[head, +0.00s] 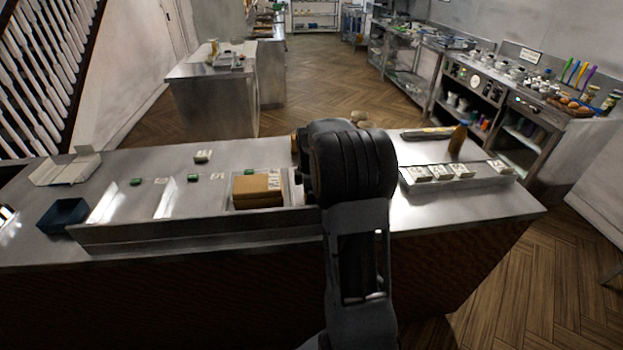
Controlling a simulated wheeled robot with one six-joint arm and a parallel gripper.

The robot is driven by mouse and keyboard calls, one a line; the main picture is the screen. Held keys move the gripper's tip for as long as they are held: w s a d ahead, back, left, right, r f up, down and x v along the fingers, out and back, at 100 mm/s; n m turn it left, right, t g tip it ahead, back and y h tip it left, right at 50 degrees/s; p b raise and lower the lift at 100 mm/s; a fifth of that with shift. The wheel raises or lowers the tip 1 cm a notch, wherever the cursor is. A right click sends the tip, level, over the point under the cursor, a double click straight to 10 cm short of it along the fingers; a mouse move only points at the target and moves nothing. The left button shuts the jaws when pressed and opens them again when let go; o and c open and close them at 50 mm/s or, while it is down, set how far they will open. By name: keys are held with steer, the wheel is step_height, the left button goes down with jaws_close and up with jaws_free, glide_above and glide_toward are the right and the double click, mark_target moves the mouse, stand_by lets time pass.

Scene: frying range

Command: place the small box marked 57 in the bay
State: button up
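A long metal tray with bays (200,232) lies along the near side of the steel counter, with upright dividers. Brown boxes (257,190) fill one bay; bays to its left look empty. Several small pale boxes with dark marks (441,172) stand in a row on a raised strip at the right. Another small pale box (203,156) stands alone behind the tray. The marks are too small to read, so I cannot tell which box is 57. My arm stands in the middle of the view and hides part of the counter; my gripper does not show.
A dark blue open bin (65,216) sits left of the tray, with an open white carton (66,168) behind it. Small green items (193,178) lie behind the bays. A brown bottle (457,140) stands at the back right. The counter's right front is clear.

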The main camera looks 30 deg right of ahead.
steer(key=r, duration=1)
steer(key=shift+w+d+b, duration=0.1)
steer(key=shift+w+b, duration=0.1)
steer(key=shift+b, duration=0.15)
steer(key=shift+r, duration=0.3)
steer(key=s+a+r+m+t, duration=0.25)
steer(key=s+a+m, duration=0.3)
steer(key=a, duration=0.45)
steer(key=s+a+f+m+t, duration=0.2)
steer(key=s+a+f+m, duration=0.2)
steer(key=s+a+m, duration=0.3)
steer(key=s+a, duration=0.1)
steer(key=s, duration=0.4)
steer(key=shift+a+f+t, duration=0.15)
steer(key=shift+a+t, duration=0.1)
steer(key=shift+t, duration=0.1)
